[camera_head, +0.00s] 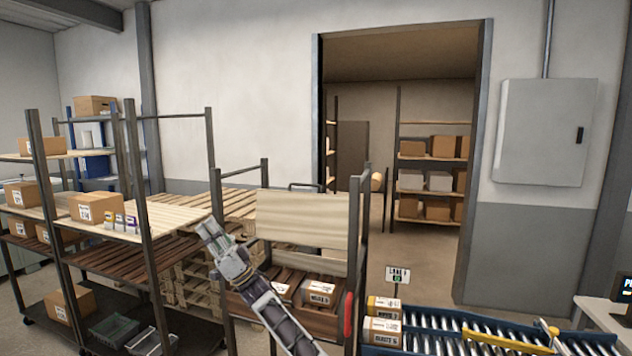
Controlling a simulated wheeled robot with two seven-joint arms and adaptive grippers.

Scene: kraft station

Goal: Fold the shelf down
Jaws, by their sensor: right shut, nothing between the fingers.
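The pale wooden shelf (310,219) stands up, roughly vertical, between the dark posts of a cart (359,240). My right gripper (206,226) is shut and empty. In the picture it shows left of the panel's left edge, near the cart's left post, with its arm crossing in front of the cart from below. I cannot tell whether it touches anything. The lower wooden deck of the cart holds white-labelled boxes (317,292), partly hidden by my arm. My left gripper is not in view.
A rack (150,250) with boxes stands close on the left. Pallets (185,283) are stacked behind. A roller conveyor (470,335) with boxes (380,331) at its end is at lower right. A red part (348,314) sits on the cart's right side. Open floor leads to the doorway.

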